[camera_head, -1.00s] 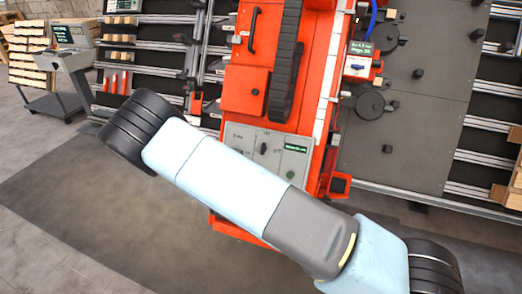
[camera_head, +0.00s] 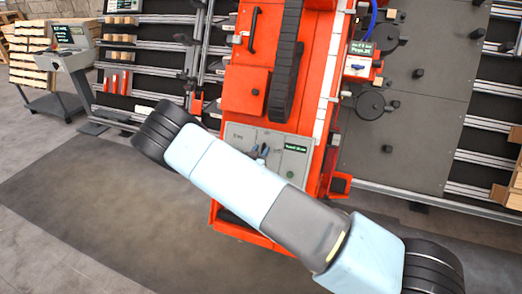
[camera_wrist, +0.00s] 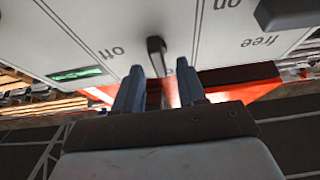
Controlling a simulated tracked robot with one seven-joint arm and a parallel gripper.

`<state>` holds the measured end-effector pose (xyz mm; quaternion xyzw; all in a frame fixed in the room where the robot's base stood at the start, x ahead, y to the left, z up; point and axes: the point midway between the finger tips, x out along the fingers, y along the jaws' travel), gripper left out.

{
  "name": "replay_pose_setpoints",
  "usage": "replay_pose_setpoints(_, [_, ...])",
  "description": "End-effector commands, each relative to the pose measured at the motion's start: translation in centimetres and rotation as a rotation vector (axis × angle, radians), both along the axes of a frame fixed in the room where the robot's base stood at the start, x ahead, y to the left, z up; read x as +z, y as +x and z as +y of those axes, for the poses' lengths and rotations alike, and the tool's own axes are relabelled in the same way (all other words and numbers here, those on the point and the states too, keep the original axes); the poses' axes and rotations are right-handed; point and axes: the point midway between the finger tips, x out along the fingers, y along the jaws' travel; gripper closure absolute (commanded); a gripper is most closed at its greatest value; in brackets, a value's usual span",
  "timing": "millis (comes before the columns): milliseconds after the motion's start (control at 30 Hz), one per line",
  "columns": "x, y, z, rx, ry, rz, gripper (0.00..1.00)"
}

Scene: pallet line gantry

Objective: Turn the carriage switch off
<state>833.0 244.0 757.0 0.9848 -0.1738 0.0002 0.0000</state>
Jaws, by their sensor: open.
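The carriage switch (camera_wrist: 156,48) is a dark lever on a pale grey panel (camera_wrist: 65,25). In the wrist view its end points toward my gripper (camera_wrist: 158,68). An upside-down "off" label is left of the lever. My gripper is open, with one blue-grey finger on each side of the lever; I cannot tell whether either touches it. In the head view the panel (camera_head: 238,134) is on the front of the red carriage (camera_head: 245,90), and the small fingertips of my gripper (camera_head: 260,151) are over its middle. My arm hides the panel's lower part.
A black knob (camera_wrist: 290,10) and "on" and "free" labels sit on the neighbouring panel section. A green display (camera_wrist: 76,74) is left. Racks and a grey board (camera_head: 415,110) stand behind the carriage. A screen cart (camera_head: 70,65) stands far left. The floor ahead is clear.

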Motion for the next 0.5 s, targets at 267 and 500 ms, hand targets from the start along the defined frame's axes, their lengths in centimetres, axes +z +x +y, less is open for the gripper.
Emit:
replay_pose_setpoints(267, [0.0,1.4,-0.5,0.000,0.000,0.001,0.60])
replay_pose_setpoints(500, [0.0,1.4,-0.5,0.000,0.000,0.001,0.60])
